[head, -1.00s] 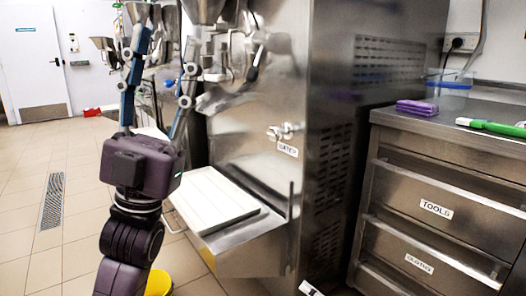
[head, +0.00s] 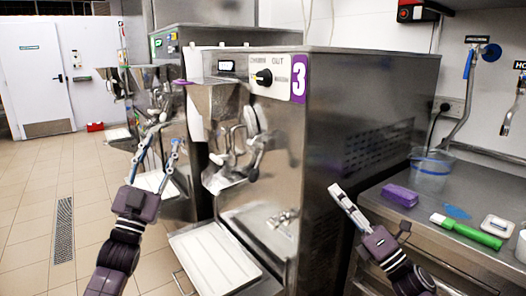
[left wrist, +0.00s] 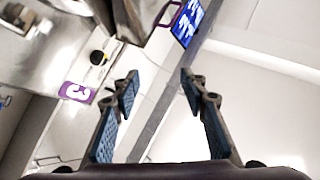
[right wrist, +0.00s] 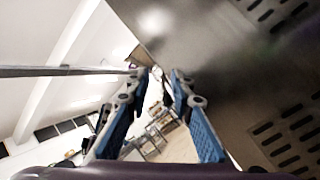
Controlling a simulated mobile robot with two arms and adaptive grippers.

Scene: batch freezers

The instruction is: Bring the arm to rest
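My left gripper (head: 158,150) is raised in front of the batch freezers, fingers apart and nothing between them. Its open blue-padded fingers also show in the left wrist view (left wrist: 159,82). My right gripper (head: 338,190) is beside the right side panel of freezer number 3 (head: 290,150), left of the counter. In the right wrist view (right wrist: 160,78) its fingers are apart and empty, with the vented metal panel close on the right.
A white tray (head: 215,258) sits under freezer 3's spout. The steel counter (head: 400,215) at right holds a purple block (head: 400,195), a clear tub (head: 431,172) and a green-handled tool (head: 466,231). Tiled floor (head: 30,220) is open at left.

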